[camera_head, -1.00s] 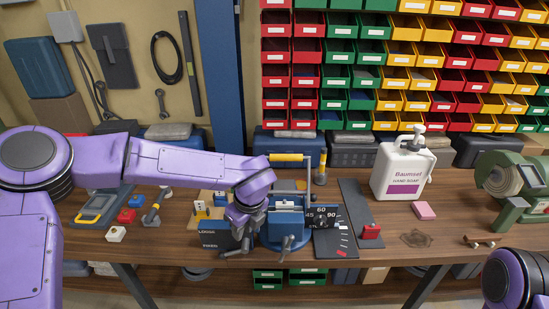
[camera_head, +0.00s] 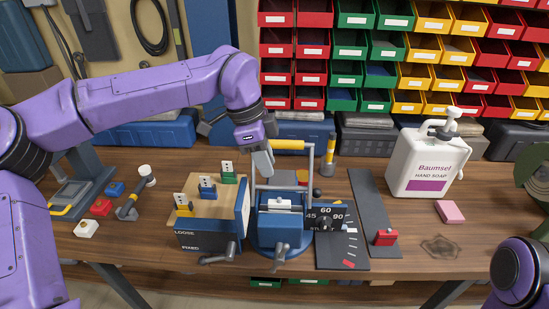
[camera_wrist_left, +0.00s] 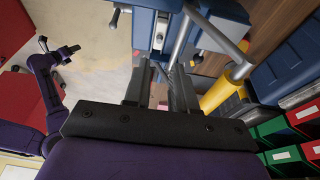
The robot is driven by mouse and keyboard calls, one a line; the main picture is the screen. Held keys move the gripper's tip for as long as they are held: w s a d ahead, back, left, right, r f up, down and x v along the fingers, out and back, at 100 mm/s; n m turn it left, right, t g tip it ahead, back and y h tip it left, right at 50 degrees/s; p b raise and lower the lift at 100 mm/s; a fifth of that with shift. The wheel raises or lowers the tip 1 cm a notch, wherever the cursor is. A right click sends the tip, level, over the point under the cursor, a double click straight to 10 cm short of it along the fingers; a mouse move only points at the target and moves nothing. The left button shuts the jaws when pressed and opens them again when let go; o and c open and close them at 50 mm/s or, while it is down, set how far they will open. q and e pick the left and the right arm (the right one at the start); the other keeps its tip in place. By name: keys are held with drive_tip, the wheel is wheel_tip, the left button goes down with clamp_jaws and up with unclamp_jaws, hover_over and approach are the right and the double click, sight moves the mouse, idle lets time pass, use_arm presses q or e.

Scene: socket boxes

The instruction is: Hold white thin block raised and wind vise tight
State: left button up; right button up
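The blue vise (camera_head: 277,230) stands at the bench's front edge, with its dark crank handle (camera_head: 280,256) at the front. A thin white block (camera_head: 275,203) shows at the top of its jaws; I cannot tell whether it is clamped. My left gripper (camera_head: 262,160) points down just above and behind the vise, apart from the block. In the left wrist view its two fingers (camera_wrist_left: 160,70) are apart with nothing visible between them. A small dark gripper on a purple arm (camera_wrist_left: 70,49), apparently my right, shows there; its finger state is unclear.
A wooden box with coloured tags (camera_head: 207,205) and its own crank stands left of the vise. A dial plate (camera_head: 326,217) and a grey strip with a red slider (camera_head: 385,237) lie right. A yellow-handled lever (camera_head: 288,145) rises behind. A soap bottle (camera_head: 425,165) stands farther right.

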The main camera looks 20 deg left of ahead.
sight(281, 198)
use_arm(q)
drive_tip(key=x, duration=0.1)
drive_tip(key=p+x, duration=0.1)
drive_tip(key=x, duration=0.2)
drive_tip(key=shift+s+d, duration=0.1)
drive_tip(key=shift+s, duration=0.25)
drive_tip(key=x, duration=0.2)
drive_tip(key=p+x, duration=0.1)
drive_tip(key=x, duration=0.3)
drive_tip(key=shift+w+p, duration=0.3)
drive_tip(key=shift+w, duration=0.05)
drive_tip(key=shift+s+f, duration=0.15)
drive_tip(key=shift+f, duration=0.1)
drive_tip(key=shift+c, duration=0.3)
clamp_jaws()
drive_tip(key=shift+r+p, duration=0.3)
drive_tip(key=shift+r, duration=0.35)
